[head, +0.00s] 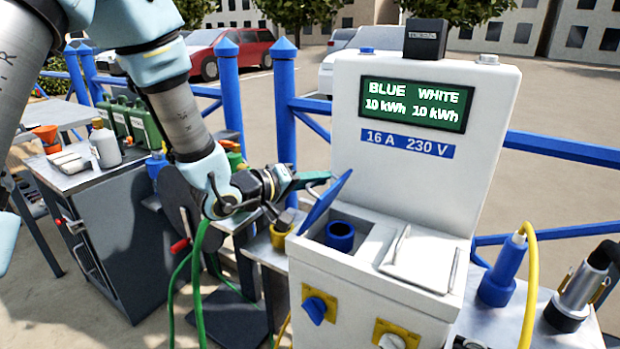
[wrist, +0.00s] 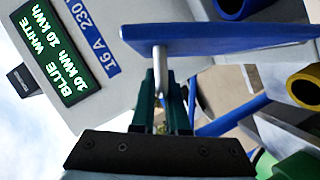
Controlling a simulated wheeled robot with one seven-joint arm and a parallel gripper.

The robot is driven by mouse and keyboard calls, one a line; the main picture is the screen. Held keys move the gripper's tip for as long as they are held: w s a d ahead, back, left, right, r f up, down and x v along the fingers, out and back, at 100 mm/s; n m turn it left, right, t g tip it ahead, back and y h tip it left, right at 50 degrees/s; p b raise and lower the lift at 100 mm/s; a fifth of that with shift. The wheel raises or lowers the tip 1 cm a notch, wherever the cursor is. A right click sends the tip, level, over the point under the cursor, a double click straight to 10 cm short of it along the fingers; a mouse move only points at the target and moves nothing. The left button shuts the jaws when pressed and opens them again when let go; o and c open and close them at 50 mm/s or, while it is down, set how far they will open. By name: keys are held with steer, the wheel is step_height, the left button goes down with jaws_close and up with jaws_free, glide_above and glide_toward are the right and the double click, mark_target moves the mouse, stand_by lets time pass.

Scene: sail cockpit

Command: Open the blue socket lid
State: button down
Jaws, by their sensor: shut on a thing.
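The blue socket lid (head: 326,204) stands raised and tilted at the left of the white power post's top, and the round blue socket (head: 340,234) below it is uncovered. My gripper (head: 318,178) is at the lid's left side. In the wrist view the lid (wrist: 230,36) lies across the top as a blue panel, with a pale metal handle (wrist: 160,62) on it. The green fingers of my gripper (wrist: 163,88) are shut on this handle. The exact contact is partly hidden by the fingers.
The white lid (head: 419,262) beside the blue socket is down. A blue plug (head: 502,272) with a yellow cable and a dark metal connector (head: 575,295) stand to the right. A grey cabinet (head: 100,235) with bottles stands left. Blue railings run behind.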

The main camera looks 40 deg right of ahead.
steer(key=shift+s+d, duration=0.1)
steer(key=shift+s, duration=0.3)
steer(key=c, duration=0.9)
jaws_free()
steer(key=b+v, duration=0.1)
steer(key=v, duration=0.9)
steer(key=shift+a+b, duration=0.35)
steer(key=shift+a, duration=0.05)
steer(key=shift+w+a, duration=0.1)
steer(key=b+v, duration=0.1)
steer(key=b, duration=0.1)
steer(key=b+v, duration=0.1)
steer(key=b, duration=0.2)
steer(key=shift+w+a+f, duration=0.15)
steer(key=shift+a+f, duration=0.05)
steer(key=shift+a, duration=0.2)
